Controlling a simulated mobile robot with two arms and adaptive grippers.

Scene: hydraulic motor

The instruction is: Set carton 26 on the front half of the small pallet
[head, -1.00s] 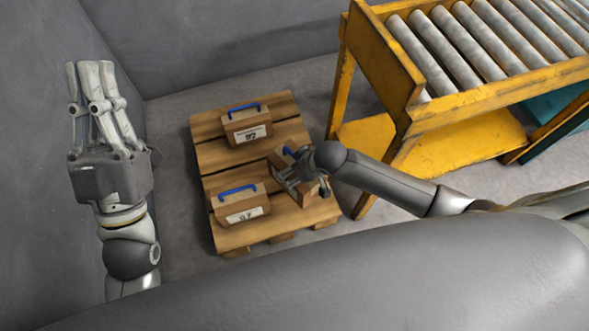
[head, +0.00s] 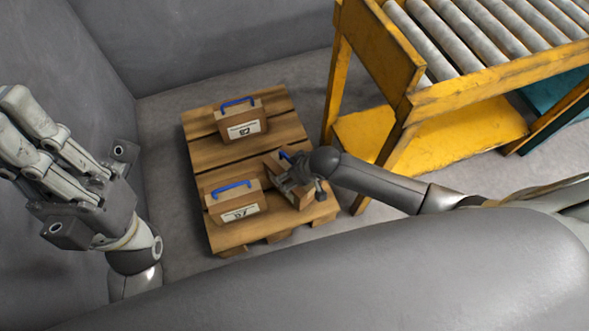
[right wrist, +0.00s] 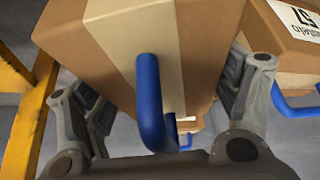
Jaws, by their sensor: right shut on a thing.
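The held carton (head: 307,199) is brown with a pale tape strip and a blue handle. It is at the near right part of the wooden pallet (head: 222,238), tilted in the picture; I cannot tell whether it touches the boards. Its number is hidden. My right gripper (head: 293,180) is shut on this carton from above. In the right wrist view the carton (right wrist: 210,40) fills the space between the fingers, the handle (right wrist: 150,100) in the middle. My left gripper (head: 20,130) is away at the left, partly out of frame, its opening unclear.
Another carton (head: 233,210) stands close to the left of the held one, and a third (head: 240,124) stands at the pallet's far side. Both have blue handles and labels. A yellow roller conveyor (head: 385,60) is right of the pallet. Grey walls (head: 100,60) close off the left and back.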

